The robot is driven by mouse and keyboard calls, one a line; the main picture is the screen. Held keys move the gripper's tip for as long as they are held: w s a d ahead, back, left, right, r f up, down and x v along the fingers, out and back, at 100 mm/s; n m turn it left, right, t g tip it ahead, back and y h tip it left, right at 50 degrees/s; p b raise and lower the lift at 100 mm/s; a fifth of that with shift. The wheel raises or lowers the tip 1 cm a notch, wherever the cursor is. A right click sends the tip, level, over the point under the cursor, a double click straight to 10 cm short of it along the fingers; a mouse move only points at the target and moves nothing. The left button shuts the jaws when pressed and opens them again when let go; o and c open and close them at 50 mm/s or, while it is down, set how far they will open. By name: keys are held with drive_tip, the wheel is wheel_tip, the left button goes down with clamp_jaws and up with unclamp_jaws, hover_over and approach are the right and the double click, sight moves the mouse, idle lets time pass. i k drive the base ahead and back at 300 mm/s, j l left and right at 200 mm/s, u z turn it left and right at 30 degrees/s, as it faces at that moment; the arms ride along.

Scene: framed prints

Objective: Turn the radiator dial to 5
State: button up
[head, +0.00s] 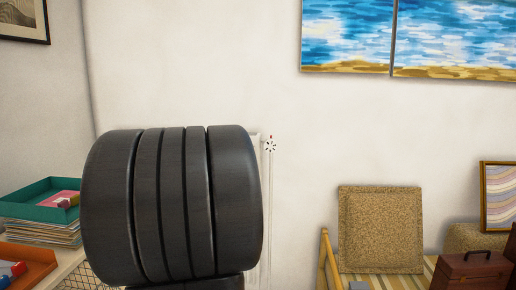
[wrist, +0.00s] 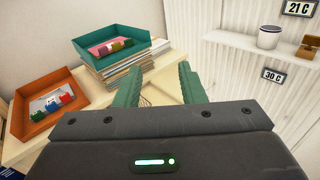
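The radiator dial (head: 270,146) is a small white round knob with dark marks around it. The dial is not visible in the wrist view.
A green tray (wrist: 110,46) on a paper stack (wrist: 125,65) and an orange tray (wrist: 50,105) lie on a table. A white ribbed panel (wrist: 225,85) with 21 C and 30 C labels and a cup (wrist: 268,37) stands right. A cork board (head: 381,230) leans by the wall.

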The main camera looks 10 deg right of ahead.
sight(270, 146)
drive_tip(key=i+j, duration=0.2)
drive_tip(key=i, duration=0.25)
drive_tip(key=i+j+z, duration=0.1)
drive_tip(key=i, duration=0.35)
drive_tip(key=i+j, duration=0.25)
drive_tip(key=i, duration=0.15)
drive_tip(key=i+z, duration=0.1)
drive_tip(key=z, duration=1.5)
